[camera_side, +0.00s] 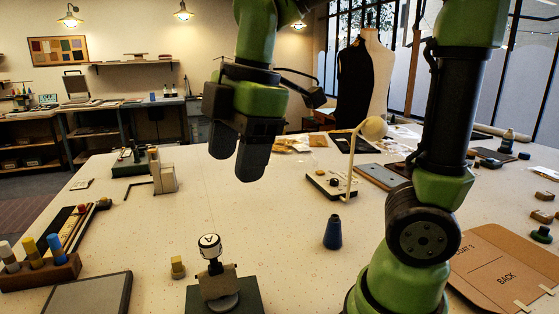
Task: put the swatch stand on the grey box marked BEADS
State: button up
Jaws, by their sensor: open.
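My gripper (238,155) hangs in the air over the middle of the table, pointing down, its two dark fingers apart and nothing seen between them. I cannot pick out the swatch stand for certain; a small beige upright piece (164,178) with a dark angled bar stands left of the gripper, and I cannot tell whether it is the stand. No lettering BEADS is readable. A flat grey, dark-edged thing (88,297) at the lower left is cut by the picture's bottom edge; I cannot tell whether it is the box.
A rack (42,276) of coloured pegs lies left. The table's middle is mostly clear.

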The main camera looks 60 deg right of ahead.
jog(key=s+m+t+y, duration=0.1)
jog(key=s+m+t, duration=0.4)
jog(key=m, duration=1.2)
jog(key=s, duration=0.3)
jog(key=shift+d, duration=0.3)
